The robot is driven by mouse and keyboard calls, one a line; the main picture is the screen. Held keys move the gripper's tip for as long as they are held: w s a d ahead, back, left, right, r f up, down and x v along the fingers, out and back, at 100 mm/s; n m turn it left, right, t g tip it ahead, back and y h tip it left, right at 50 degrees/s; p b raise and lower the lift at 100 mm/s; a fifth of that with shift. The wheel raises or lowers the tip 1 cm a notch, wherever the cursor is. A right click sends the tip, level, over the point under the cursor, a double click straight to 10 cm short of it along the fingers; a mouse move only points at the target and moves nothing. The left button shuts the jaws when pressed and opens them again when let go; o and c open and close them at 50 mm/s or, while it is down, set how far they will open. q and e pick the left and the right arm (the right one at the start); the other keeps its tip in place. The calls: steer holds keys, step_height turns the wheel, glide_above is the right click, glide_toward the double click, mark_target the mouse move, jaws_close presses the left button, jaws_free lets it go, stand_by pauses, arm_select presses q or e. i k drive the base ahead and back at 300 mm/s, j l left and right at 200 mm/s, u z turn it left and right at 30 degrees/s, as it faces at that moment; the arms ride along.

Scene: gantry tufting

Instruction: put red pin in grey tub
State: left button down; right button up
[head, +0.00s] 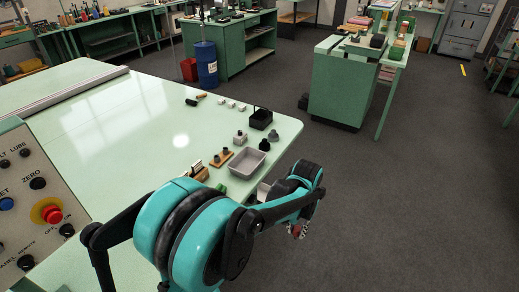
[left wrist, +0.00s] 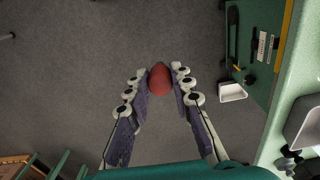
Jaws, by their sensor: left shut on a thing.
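The red pin (left wrist: 160,79) is between the fingertips of my left gripper (left wrist: 160,82) in the left wrist view, with the bare floor below it. The gripper is shut on it. In the head view, my left gripper (head: 298,229) hangs beyond the right edge of the table, partly hidden by my own wrist. The grey tub (head: 240,163) stands on the table near that edge, to the left of and farther back than the gripper. Its visible inside looks empty. A grey tub-like box (left wrist: 305,122) shows at the right edge of the left wrist view. My right gripper is not seen.
Beside the tub are a wooden block with dark pegs (head: 221,157), a black basket (head: 261,119) and several small pieces. A pale tray (left wrist: 232,92) shows at the table's side. A control panel (head: 38,205) stands at left. The floor right of the table is clear.

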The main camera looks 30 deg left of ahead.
mark_target(248, 167)
steer(key=i+u, duration=0.15)
steer(key=i, duration=0.45)
steer(key=i+l+u, duration=0.15)
steer(key=i, duration=0.45)
steer(key=i+l+u, duration=0.1)
steer(key=i, duration=0.5)
